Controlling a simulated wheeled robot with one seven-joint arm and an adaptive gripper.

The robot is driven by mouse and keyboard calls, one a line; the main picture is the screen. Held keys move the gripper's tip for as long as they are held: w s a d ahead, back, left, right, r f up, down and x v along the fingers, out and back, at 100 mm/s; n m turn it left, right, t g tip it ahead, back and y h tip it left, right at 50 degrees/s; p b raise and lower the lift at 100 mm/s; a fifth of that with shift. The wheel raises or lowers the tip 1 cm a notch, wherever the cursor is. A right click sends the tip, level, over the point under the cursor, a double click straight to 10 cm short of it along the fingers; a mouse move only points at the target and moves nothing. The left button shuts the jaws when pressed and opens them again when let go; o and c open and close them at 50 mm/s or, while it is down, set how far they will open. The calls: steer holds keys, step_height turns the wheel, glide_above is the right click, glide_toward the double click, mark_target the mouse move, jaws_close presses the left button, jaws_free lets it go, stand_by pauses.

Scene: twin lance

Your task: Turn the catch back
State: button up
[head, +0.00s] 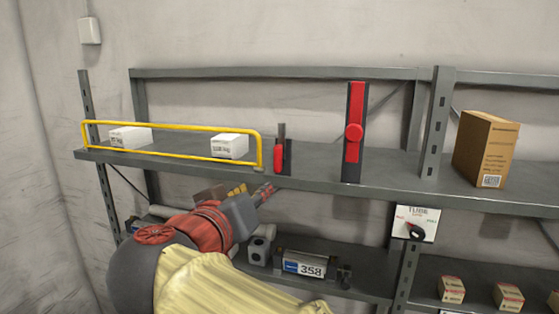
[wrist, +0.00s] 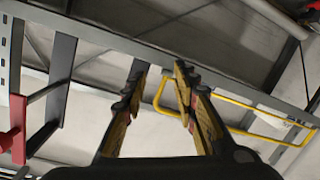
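A small red catch (head: 279,158) on a dark upright bracket stands at the right end of the yellow guard rail (head: 190,127), on the upper shelf. My gripper (head: 264,193) is just below the shelf edge, below and slightly left of the small catch. In the wrist view its fingers (wrist: 160,75) are apart with nothing held between them. The yellow rail passes behind the right finger there. I cannot make out the small catch there.
Two white boxes (head: 229,146) sit behind the rail on the upper shelf (head: 310,172). A brown carton (head: 485,149) stands at the right. The lower shelf holds a device marked 358 (head: 305,267) and small cartons (head: 508,297).

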mark_target(276, 150)
steer(key=d+r+m, duration=0.1)
steer(key=r, duration=0.1)
steer(key=r+m+t+h, duration=0.1)
steer(key=r+m, duration=0.1)
steer(key=d+r+m, duration=0.1)
steer(key=r+m, duration=0.1)
steer(key=shift+w+d+r+t+h, duration=0.25)
steer(key=shift+d+r+t+h, duration=0.05)
steer(key=shift+r+h, duration=0.1)
steer(key=p+x, duration=0.2)
steer(key=x, duration=0.4)
steer(key=shift+w+f, duration=0.1)
steer(key=shift+w, duration=0.25)
steer(key=shift+c, duration=0.6)
jaws_close()
